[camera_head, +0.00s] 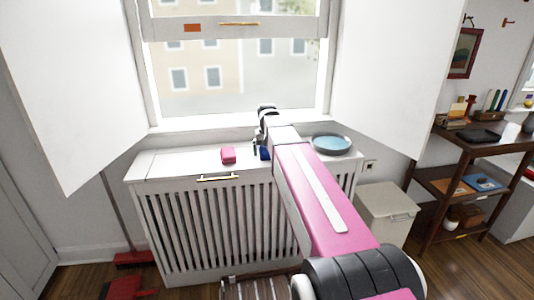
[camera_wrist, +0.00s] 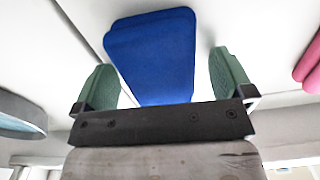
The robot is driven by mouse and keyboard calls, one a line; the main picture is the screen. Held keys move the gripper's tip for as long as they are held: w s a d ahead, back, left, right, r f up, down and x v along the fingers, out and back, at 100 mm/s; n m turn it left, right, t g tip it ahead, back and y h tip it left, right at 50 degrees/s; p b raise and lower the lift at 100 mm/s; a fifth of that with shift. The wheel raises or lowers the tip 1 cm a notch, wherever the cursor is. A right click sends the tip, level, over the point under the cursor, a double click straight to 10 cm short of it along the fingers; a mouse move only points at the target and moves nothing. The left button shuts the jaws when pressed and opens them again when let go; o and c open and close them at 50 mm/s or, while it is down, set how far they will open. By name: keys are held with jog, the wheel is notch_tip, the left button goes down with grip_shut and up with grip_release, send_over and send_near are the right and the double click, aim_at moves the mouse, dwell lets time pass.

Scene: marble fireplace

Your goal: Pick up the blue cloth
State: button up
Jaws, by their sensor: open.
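The blue cloth (camera_head: 264,154) lies on the white radiator cover under the window, mostly hidden behind my arm in the head view. In the wrist view the blue cloth (camera_wrist: 152,50) shows as a folded, rounded rectangle. My gripper (camera_head: 259,150) is over the cover at the cloth. In the wrist view my gripper (camera_wrist: 165,78) is open, with one green finger pad on each side of the cloth. Gaps show between the pads and the cloth. I cannot tell how high the fingertips are above the cover.
A pink folded item (camera_head: 228,155) lies left of the cloth on the radiator cover (camera_head: 165,166). A blue round dish (camera_head: 331,144) stands to the right. Open white shutters (camera_head: 385,70) flank the window. A bin (camera_head: 386,214) and a dark shelf (camera_head: 470,150) stand right.

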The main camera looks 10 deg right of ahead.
jog(key=c, duration=1)
jog(key=shift+r, duration=0.1)
jog(key=shift+r, duration=0.8)
notch_tip(320, 180, up, 3)
jog(key=shift+f, duration=0.15)
jog(key=s+a+r, duration=0.2)
jog(key=a, duration=0.1)
jog(key=s+a+r, duration=0.2)
jog(key=a, duration=0.1)
jog(key=s+a+r, duration=0.2)
jog(key=a, duration=0.1)
jog(key=shift+s+a+r, duration=0.25)
jog(key=shift+s+r, duration=0.05)
jog(key=shift+s, duration=0.05)
